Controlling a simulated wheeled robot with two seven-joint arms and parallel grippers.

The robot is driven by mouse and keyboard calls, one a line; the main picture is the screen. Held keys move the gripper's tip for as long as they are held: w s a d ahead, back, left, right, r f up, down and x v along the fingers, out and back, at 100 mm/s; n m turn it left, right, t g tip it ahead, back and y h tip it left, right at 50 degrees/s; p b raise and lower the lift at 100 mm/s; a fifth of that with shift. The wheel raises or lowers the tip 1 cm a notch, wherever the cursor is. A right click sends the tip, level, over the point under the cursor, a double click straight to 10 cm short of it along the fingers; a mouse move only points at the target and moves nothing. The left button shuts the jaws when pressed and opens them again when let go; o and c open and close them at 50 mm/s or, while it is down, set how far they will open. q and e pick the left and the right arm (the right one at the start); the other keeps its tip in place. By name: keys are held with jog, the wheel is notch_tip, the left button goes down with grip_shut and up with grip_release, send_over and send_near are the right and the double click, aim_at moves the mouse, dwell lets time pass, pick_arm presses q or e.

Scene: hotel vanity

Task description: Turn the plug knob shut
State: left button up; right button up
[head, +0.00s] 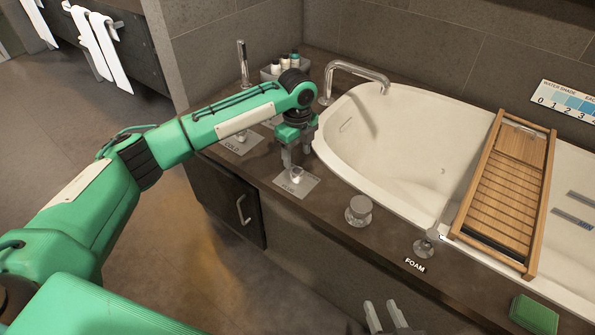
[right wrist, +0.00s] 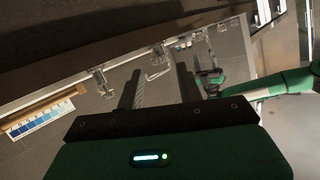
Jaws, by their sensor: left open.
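My left gripper (head: 297,158) is open, pointing down over a small clear knob (head: 297,175) on a pale labelled plate (head: 305,187) at the tub's front-left ledge. The fingertips are close to this knob; I cannot tell whether they touch it. The plate's lettering is too small to read surely. A larger round metal knob (head: 359,209) stands to the right on the same ledge, with no readable label. I cannot tell for certain which one is the plug knob. My right gripper (head: 387,316) is at the bottom edge, empty, its fingers apart; they also show in the right wrist view (right wrist: 158,88).
The white bathtub (head: 385,120) has a curved spout (head: 350,68) and a wooden rack (head: 505,180). A metal fitting (head: 425,245) by the FOAM label and a green sponge (head: 533,316) are on the front ledge. Small bottles (head: 284,62) stand behind my left gripper.

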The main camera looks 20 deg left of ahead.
aim_at(297, 171)
pick_arm(q)
notch_tip(297, 171, down, 6)
jog(key=shift+f+b, duration=0.15)
jog(key=shift+b, duration=0.45)
jog(key=shift+f, duration=0.3)
pick_arm(e)
jog(key=w+r+t, duration=0.3)
jog(key=r+t, duration=0.1)
jog(key=r, duration=0.2)
jog(key=shift+d, duration=0.45)
jog(key=shift+w, duration=0.1)
pick_arm(q)
jog(key=c, duration=1)
